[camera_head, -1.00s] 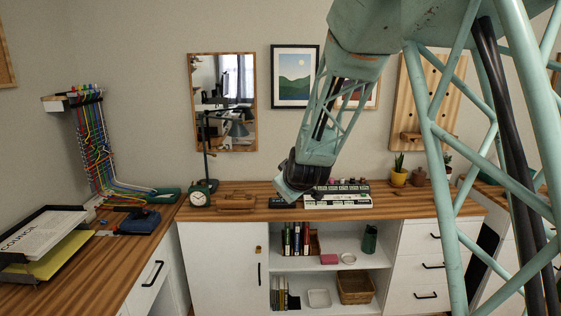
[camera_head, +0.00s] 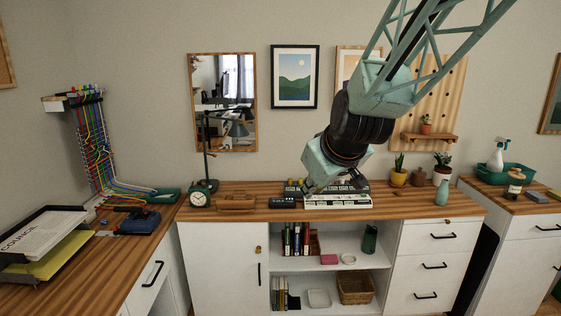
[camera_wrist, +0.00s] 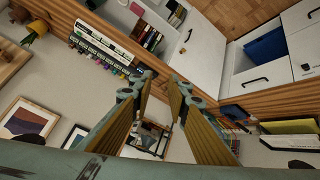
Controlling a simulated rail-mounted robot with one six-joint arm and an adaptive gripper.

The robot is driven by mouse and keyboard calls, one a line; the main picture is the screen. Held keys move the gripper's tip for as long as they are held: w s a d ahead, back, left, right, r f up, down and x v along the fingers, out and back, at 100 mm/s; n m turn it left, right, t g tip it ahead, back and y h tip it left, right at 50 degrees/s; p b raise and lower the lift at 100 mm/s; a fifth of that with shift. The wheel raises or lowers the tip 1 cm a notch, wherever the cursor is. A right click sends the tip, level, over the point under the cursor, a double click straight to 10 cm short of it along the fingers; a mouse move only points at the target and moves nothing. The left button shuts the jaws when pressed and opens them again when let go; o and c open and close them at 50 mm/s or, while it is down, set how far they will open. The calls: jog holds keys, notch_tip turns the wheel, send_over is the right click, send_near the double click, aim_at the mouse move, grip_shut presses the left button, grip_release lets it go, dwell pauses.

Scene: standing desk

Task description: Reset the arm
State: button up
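My arm (camera_head: 385,85) comes down from the upper right in the head view, in pale green with a dark wrist joint. In the head view the fingers are small and hard to make out. I cannot tell whether they touch the device.
A desk lamp (camera_head: 207,150), a green clock (camera_head: 200,197) and a wooden case (camera_head: 237,202) stand left of my arm. Potted plants (camera_head: 398,177) and a pale vase (camera_head: 442,192) stand to the right. A pegboard (camera_head: 440,90) with a small shelf hangs behind.

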jog(key=s+d+m+g, duration=0.1)
jog(key=s+d, duration=0.3)
jog(key=s, duration=1.1)
jog(key=s+d+r+m+g+h, duration=0.1)
jog(key=s+d+m+g, duration=0.1)
jog(key=s, duration=1.3)
jog(key=s+d+r+m+g, duration=0.1)
jog(key=s+d+m, duration=0.2)
jog(key=s, duration=1.2)
jog(key=d, duration=0.2)
jog(key=shift+s+d+r+g+h, duration=0.25)
jog(key=shift+s+d+g+h, duration=0.05)
jog(key=shift+s+d, duration=0.1)
